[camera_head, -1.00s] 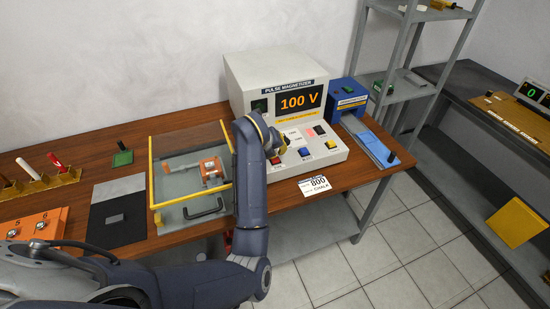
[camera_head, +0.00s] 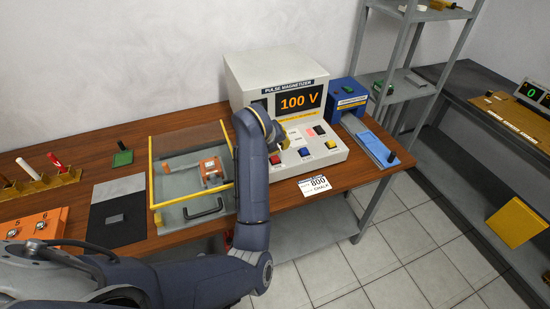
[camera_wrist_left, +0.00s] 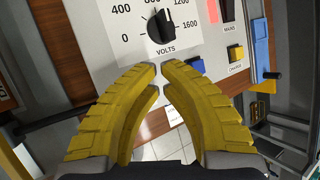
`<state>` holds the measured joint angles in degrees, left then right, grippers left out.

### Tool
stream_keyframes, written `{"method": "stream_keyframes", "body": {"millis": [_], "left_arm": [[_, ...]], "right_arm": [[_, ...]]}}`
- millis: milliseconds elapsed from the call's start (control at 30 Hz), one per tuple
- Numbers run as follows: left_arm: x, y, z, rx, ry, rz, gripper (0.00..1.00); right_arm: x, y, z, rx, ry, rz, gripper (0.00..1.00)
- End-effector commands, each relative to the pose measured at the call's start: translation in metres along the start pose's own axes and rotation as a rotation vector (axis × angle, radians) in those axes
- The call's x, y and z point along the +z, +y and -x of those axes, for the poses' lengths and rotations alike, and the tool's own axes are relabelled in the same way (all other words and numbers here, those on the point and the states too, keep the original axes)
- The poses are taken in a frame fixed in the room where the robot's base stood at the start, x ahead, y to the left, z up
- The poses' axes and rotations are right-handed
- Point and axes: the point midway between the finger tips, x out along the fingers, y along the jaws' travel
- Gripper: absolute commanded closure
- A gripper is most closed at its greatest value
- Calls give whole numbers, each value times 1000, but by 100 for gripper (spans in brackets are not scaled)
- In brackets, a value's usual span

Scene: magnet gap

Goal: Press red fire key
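The pulse magnetizer (camera_head: 278,72) is a pale cabinet with an orange display reading 100 V. On its sloping panel, a red key (camera_head: 275,160) sits at the lower left, next to my left gripper. My left gripper (camera_head: 286,147) is over the left part of the panel. In the left wrist view its yellow fingertips (camera_wrist_left: 160,68) are nearly together, with nothing between them, just below the black volts knob (camera_wrist_left: 160,27). The lower-left red key is hidden there. My right gripper is out of view.
A glass-topped yellow-framed guard (camera_head: 189,168) stands left of my arm. A blue device (camera_head: 348,98) is right of the magnetizer. A paper tag (camera_head: 314,185) hangs at the table's front edge. An orange box (camera_head: 38,224) is at far left.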

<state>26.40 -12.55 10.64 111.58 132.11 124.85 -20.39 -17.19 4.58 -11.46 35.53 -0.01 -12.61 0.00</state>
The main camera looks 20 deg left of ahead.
Motion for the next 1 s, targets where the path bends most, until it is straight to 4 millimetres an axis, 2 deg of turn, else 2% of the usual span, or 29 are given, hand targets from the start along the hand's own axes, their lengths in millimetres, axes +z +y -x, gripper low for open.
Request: {"method": "stream_keyframes", "body": {"millis": [433,1000], "left_arm": [[16,-14,28,1,-4,-1,100],[18,-16,32,2,-2,0,100]], "right_arm": [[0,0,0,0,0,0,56],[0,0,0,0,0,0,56]]}}
